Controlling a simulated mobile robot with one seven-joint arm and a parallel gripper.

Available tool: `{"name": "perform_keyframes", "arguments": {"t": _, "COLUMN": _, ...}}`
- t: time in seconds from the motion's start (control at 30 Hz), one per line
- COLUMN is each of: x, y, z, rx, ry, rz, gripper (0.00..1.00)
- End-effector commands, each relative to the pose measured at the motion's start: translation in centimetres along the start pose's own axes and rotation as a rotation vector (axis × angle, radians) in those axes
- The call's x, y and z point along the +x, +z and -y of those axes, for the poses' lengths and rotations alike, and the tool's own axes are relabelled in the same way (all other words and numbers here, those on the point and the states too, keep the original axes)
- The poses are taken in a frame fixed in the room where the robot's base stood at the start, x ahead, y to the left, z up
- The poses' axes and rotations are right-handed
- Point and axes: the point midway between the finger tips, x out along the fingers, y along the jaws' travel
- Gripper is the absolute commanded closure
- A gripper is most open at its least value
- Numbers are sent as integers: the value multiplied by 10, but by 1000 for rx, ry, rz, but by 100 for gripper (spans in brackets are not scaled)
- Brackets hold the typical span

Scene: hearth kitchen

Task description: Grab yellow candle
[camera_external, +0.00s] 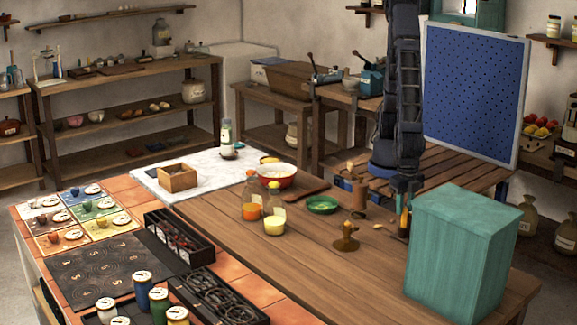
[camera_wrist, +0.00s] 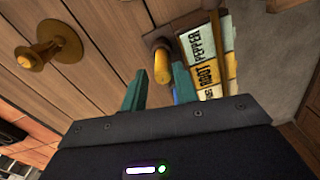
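The yellow candle (camera_wrist: 162,66) shows in the wrist view, its rounded end toward me and its far end at a brown block-like piece (camera_wrist: 156,38). My gripper (camera_wrist: 159,78) has its two teal fingers apart, with the candle between or just beyond their tips; contact is not clear. In the external view the candle (camera_external: 404,222) is a small yellow-orange shape just below my gripper (camera_external: 403,198), left of the teal box. A brass candlestick (camera_wrist: 45,48) stands on the wooden table to the left; it also shows in the external view (camera_external: 345,238).
The large teal box (camera_external: 462,250) stands close on the right. Labelled packets (camera_wrist: 208,60) lie beside the candle. The table's front middle is clear.

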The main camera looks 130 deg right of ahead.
Motion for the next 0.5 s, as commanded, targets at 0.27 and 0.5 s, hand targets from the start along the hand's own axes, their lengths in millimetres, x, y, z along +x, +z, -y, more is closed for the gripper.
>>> {"name": "perform_keyframes", "arguments": {"t": 0.27, "x": 35, "y": -1, "z": 3, "rx": -1, "ry": -2, "rz": 3, "gripper": 71}}
{"name": "perform_keyframes", "arguments": {"t": 0.5, "x": 45, "y": -2, "z": 3, "rx": -1, "ry": 0, "rz": 1, "gripper": 71}}
